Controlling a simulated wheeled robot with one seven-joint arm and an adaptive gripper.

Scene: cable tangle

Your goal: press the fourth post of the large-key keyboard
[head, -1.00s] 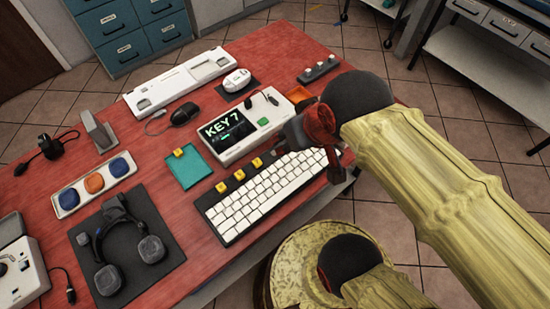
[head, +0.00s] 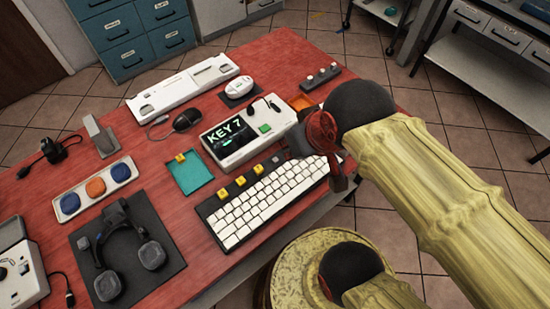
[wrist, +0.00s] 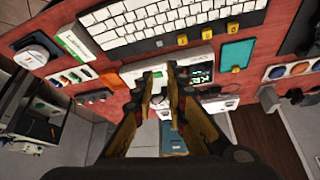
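The large-key keyboard (head: 268,200) has white keys on a dark base and lies at the table's front edge. Three yellow posts (head: 240,181) show along its back edge in the head view; my arm covers the area to their right. In the wrist view, three yellow posts (wrist: 208,34) line the keyboard's (wrist: 150,20) edge, and a small pale mark beside them is too small to identify. My gripper (head: 284,152) is over the keyboard's back right part, right of the posts. In the wrist view its fingers (wrist: 158,76) are apart with nothing between them.
A white device (head: 240,150) with a screen reading KEY 7 stands behind the posts. A teal pad (head: 190,175) with a yellow cube (head: 180,157) lies left of it. Headphones (head: 122,250), a button panel (head: 97,187) and a mouse (head: 187,117) are further left and back.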

